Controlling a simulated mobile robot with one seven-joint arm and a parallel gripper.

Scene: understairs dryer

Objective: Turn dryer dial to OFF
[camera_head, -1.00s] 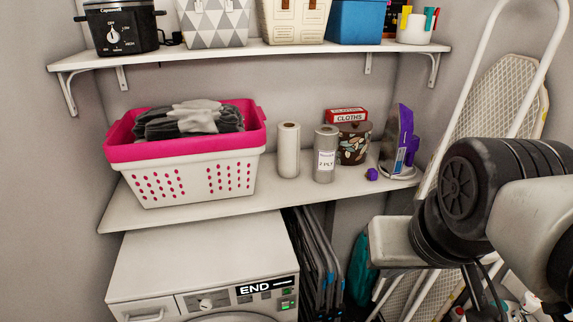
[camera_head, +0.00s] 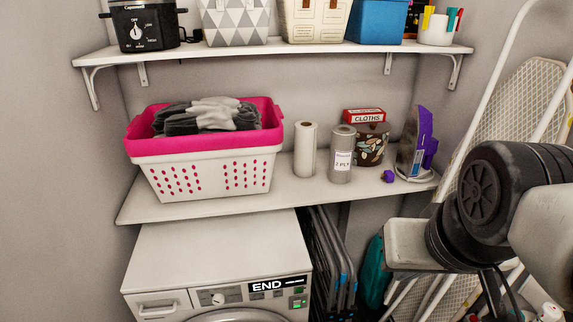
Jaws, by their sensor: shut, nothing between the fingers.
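A white dryer (camera_head: 215,255) stands low at the left of centre, under the middle shelf. On its front panel is a small round pale dial (camera_head: 218,299), left of a black display (camera_head: 275,285) that reads END. The dial's setting is too small to read. A small green light shows below the display. The dryer's lower front is cut off by the frame edge. My gripper's fingers do not show in this view, and nothing is seen touching the dial.
The middle shelf (camera_head: 225,208) overhangs the dryer and holds a pink and white laundry basket (camera_head: 205,170) and paper rolls. Folded frames (camera_head: 330,265) stand right of the dryer. A slow cooker (camera_head: 142,25) with its own dial sits on the upper shelf (camera_head: 270,50). An ironing board (camera_head: 515,105) leans at right.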

